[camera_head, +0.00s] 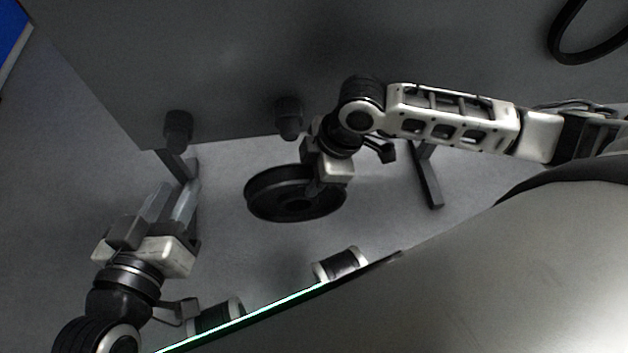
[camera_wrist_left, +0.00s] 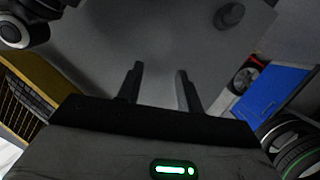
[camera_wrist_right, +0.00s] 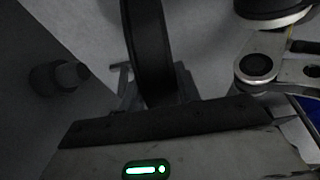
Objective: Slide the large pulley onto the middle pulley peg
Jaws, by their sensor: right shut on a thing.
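The large pulley (camera_head: 262,203) is a dark, wide wheel with a hub hole. My right gripper (camera_head: 315,186) is shut on its rim and holds it in the air in front of the grey panel. In the right wrist view the pulley (camera_wrist_right: 148,45) stands edge-on between the fingers. Two dark pegs show on the panel: a left peg (camera_head: 178,131) and another peg (camera_head: 288,117), apart from and above the pulley in the head view. My right arm may hide a further peg, so I cannot tell which is the middle one. My left gripper (camera_head: 172,195) is open and empty, below the left peg.
The grey panel (camera_head: 230,60) fills the upper head view, with support feet (camera_head: 428,178) below it. A black belt loop (camera_head: 560,42) shows at upper right. A blue surface (camera_wrist_left: 275,95) and a red part (camera_wrist_left: 243,77) show in the left wrist view. Floor around the pulley is clear.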

